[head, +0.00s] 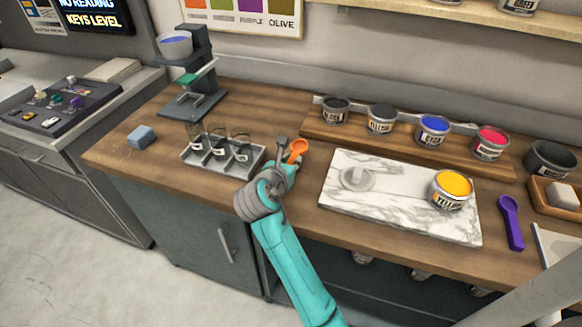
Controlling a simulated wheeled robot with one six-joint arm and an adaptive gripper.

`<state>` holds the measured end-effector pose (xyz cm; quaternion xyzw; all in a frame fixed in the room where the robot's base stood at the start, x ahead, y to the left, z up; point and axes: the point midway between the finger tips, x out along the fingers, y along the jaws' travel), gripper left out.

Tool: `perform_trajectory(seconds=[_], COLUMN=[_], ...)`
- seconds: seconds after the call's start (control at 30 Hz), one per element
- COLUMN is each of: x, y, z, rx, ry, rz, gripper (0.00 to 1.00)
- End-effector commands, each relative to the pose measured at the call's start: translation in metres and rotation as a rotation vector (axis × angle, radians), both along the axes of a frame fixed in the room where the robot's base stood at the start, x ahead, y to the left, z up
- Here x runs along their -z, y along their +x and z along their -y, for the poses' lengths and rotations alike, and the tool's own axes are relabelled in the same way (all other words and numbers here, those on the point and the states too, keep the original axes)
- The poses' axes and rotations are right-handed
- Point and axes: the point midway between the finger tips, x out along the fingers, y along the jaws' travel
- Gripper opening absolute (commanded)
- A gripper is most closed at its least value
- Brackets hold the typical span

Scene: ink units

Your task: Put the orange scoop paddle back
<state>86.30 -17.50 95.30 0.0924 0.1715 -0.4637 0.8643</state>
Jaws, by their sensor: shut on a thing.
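The orange scoop paddle (298,147) is in my gripper (289,160), its orange end sticking up past the fingers. My gripper is shut on it above the front part of the wooden counter, between the tray of glasses and the marble slab. The lower part of the paddle is hidden by the gripper. I cannot tell whether the paddle touches the counter. A purple scoop paddle (510,222) lies on the counter at the right, beside the marble slab.
A grey tray (188,157) with glass vessels stands just left of my gripper. The marble slab (400,216) at right bears an open yellow ink can (451,190) and a grey disc (356,178). Several ink cans stand on a wooden riser (400,142) behind. A blue block (141,136) lies at left.

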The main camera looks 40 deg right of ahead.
Motion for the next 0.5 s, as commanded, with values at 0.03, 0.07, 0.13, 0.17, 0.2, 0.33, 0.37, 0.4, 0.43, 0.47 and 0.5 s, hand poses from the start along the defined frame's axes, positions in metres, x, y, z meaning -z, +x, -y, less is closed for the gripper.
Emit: perform_trajectory(seconds=[0.03,0.07,0.13,0.17,0.2,0.33,0.37,0.4,0.43,0.47,0.5], x=[0.008,0.012,0.021,0.023,0.025,0.024,0.024,0.024,0.024,0.025,0.026], y=[0.000,0.000,0.000,0.000,0.000,0.000,0.000,0.000,0.000,0.000,0.000], z=[0.000,0.000,0.000,0.000,0.000,0.000,0.000,0.000,0.000,0.000,0.000], rx=[0.001,0.001,0.000,0.000,0.001,0.001,0.001,0.001,0.001,0.001,0.001], ry=[0.000,0.000,0.000,0.000,0.000,0.000,0.000,0.000,0.000,0.000,0.000], rz=[-0.003,-0.004,-0.004,-0.003,-0.002,0.000,0.000,0.000,0.000,0.000,0.000], gripper=[0.00,0.00,0.00,0.00,0.00,0.00,0.00,0.00,0.00,0.00,0.00])
